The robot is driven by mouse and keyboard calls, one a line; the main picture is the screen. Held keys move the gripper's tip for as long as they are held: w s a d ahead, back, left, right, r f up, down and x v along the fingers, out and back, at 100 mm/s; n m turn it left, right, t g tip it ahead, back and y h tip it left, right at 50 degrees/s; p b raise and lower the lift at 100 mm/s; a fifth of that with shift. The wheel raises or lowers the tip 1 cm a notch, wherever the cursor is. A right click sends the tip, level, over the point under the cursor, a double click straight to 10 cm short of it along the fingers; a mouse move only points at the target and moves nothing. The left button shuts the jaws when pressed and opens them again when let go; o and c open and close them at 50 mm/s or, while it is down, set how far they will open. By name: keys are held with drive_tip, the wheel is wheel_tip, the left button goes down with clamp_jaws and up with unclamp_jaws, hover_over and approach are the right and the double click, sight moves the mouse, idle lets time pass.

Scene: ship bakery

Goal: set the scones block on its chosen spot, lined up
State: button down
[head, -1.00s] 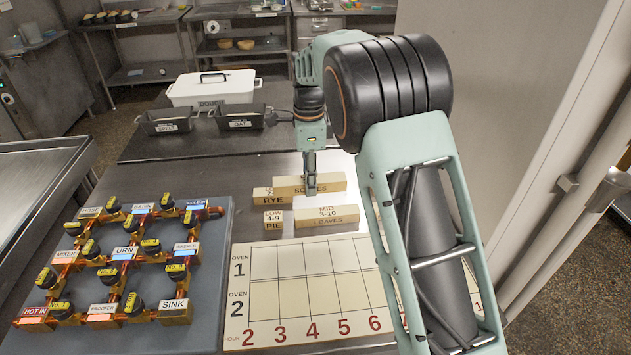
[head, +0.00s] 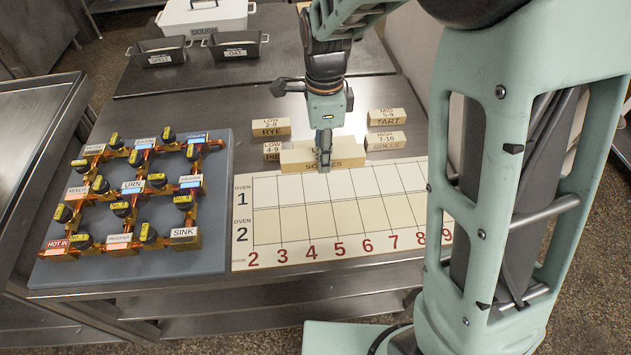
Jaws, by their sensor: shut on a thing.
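The scones block (head: 348,158) is a long pale wooden bar with dark lettering on its front face, partly covered by my fingers. My gripper (head: 323,160) points down and is shut on the scones block near its middle. The block is at the back edge of the white and cream chart (head: 300,203), above hour columns 3 to 6 or so. Its long side runs roughly along the chart's back edge. I cannot tell whether it touches the surface. The chart has rows for oven 1 and oven 2 and red hour numbers along its front edge.
Behind the chart stand the rye block (head: 271,127), the pie block (head: 271,151), the tart block (head: 387,117) and the rolls block (head: 386,141). A grey board with copper pipes (head: 215,228) lies left. Two dark pans (head: 163,52) and a white dough box (head: 205,16) stand behind.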

drive_tip(key=s+d+p, duration=0.2)
drive_tip(key=s+d, duration=0.1)
drive_tip(key=s, duration=0.7)
drive_tip(key=b, duration=0.7)
hover_over(316, 186)
drive_tip(key=f, duration=0.6)
drive_tip(key=s+f, duration=0.1)
drive_tip(key=f, duration=0.2)
drive_tip(key=shift+d, duration=0.1)
drive_tip(key=shift+w+f, duration=0.35)
drive_tip(key=shift+f, duration=0.15)
drive_tip(key=shift+w+f+b, duration=0.1)
drive_tip(key=shift+f+b, duration=1)
drive_tip(key=shift+f, duration=0.45)
drive_tip(key=shift+f, duration=0.2)
drive_tip(key=c, duration=1.5)
unclamp_jaws()
